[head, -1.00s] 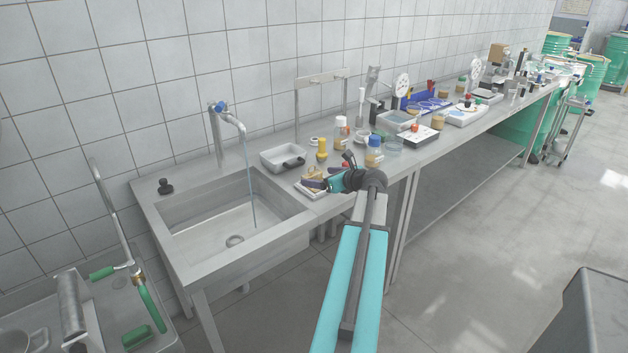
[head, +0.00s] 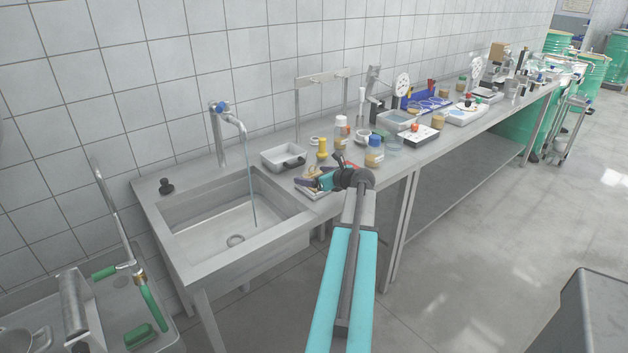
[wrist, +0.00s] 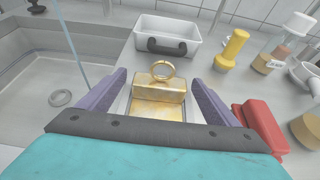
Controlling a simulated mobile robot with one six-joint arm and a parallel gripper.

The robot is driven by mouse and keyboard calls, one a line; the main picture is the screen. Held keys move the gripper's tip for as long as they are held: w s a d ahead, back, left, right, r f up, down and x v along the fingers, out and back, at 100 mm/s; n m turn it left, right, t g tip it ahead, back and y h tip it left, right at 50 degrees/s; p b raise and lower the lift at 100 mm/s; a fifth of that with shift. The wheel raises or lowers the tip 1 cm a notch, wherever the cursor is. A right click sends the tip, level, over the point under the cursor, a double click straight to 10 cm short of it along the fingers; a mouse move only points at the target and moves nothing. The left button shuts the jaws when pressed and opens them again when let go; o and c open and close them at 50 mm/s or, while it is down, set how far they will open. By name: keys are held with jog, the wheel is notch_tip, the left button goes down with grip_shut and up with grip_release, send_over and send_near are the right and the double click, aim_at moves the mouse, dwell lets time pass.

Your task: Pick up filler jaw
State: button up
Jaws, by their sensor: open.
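The filler jaw looks to be the brass-coloured block with a ring on top (wrist: 160,90), seen in the wrist view on a small white tray (wrist: 122,104). My gripper (wrist: 158,84) is open, with one purple finger on each side of the block. I cannot tell whether either finger touches it. In the head view my gripper (head: 312,184) is low over the small tray (head: 318,195) at the counter's front edge, right of the sink. There the block is mostly hidden by my gripper.
A white tub with a dark handle (wrist: 167,38) stands behind the block. A yellow fitting (wrist: 232,48) stands at the back right, and a red object (wrist: 260,126) lies close beside the right finger. The sink (head: 230,215) with running water is at the left. Blue-capped bottle (head: 374,152) stands right.

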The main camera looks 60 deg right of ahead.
aim_at(314, 174)
jog(key=c, duration=1.3)
jog(key=shift+c, duration=0.2)
jog(key=shift+r, duration=0.15)
jog(key=shift+r, duration=0.8)
jog(key=shift+r+b, duration=0.3)
jog(key=shift+r, duration=0.65)
jog(key=s+a+r+b, duration=0.1)
jog(key=s+a, duration=0.1)
jog(key=s, duration=1.4)
jog(key=shift+b, duration=0.4)
jog(key=shift+r, duration=0.2)
